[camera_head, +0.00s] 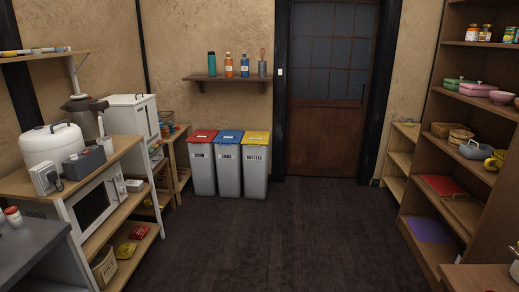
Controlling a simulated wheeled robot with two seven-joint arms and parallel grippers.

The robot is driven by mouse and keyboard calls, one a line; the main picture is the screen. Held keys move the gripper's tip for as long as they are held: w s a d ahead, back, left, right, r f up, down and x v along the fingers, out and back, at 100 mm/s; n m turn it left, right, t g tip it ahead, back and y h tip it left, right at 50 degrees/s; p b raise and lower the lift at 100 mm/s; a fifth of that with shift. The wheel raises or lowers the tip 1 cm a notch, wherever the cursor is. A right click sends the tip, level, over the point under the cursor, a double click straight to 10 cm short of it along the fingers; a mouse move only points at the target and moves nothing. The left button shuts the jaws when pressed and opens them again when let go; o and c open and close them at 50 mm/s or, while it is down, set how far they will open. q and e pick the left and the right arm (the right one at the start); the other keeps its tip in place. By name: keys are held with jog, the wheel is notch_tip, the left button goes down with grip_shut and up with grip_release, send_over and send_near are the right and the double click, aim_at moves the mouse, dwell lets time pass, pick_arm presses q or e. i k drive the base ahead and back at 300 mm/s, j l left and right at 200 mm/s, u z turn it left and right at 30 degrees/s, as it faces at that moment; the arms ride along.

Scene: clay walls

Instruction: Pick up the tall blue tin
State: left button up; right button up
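A blue bottle-like container (244,66) stands on the wall shelf at the back, between an orange one (229,66) and a grey one (262,68). Neither of my grippers shows in the head view.
The tall shelf (462,62) lines the right side, with bowls and boxes on it. Three bins (228,170) stand at the back wall beside a closed door (329,139). Appliance shelves (133,205) line the left. The dark floor (290,235) between is clear.

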aim_at(244, 63)
jog(key=i, duration=4.6)
